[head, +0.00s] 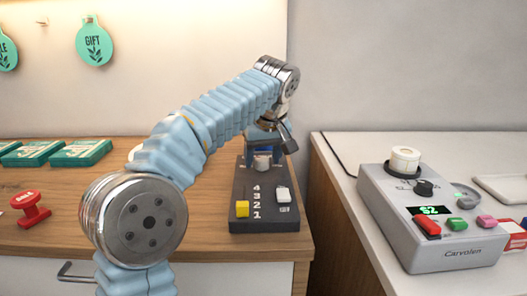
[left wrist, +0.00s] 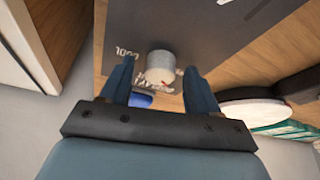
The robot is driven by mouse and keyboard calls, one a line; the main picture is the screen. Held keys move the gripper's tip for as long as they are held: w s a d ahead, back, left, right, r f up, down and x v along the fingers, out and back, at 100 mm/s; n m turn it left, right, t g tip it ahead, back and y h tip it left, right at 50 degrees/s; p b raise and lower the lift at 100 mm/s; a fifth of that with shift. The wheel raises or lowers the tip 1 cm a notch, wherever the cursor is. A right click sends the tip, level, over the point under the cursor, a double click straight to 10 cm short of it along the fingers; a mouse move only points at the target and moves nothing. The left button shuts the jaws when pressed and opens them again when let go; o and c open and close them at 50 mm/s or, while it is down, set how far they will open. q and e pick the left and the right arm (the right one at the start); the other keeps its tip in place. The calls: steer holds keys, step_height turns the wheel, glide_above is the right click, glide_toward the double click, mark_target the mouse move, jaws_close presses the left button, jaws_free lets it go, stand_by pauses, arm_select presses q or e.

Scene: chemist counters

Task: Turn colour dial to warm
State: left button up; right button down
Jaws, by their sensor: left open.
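A dark control panel (head: 240,200) lies on the wooden counter, with a pale grey dial (head: 263,163) near its far end. My left gripper (head: 266,146) is over that end of the panel, its jaws pointing down. In the left wrist view the dial (left wrist: 160,66) sits between the two open dark blue fingers (left wrist: 158,80), with gaps at both sides. A small red mark shows by the dial's near edge. Lettering beside it is partly hidden and not clearly readable, so I cannot tell its setting. A blue part (left wrist: 141,99) shows between the fingers. My right gripper is out of view.
The panel also carries a yellow slider (head: 242,209), a white switch (head: 283,194) and printed numbers. A grey Carvolen machine (head: 400,225) with coloured buttons stands on the right counter. A red stamp-like object (head: 30,210) and green boxes (head: 80,153) are at left.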

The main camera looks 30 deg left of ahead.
arm_select(q)
steer(key=v, duration=1.2)
steer(key=shift+f, duration=0.1)
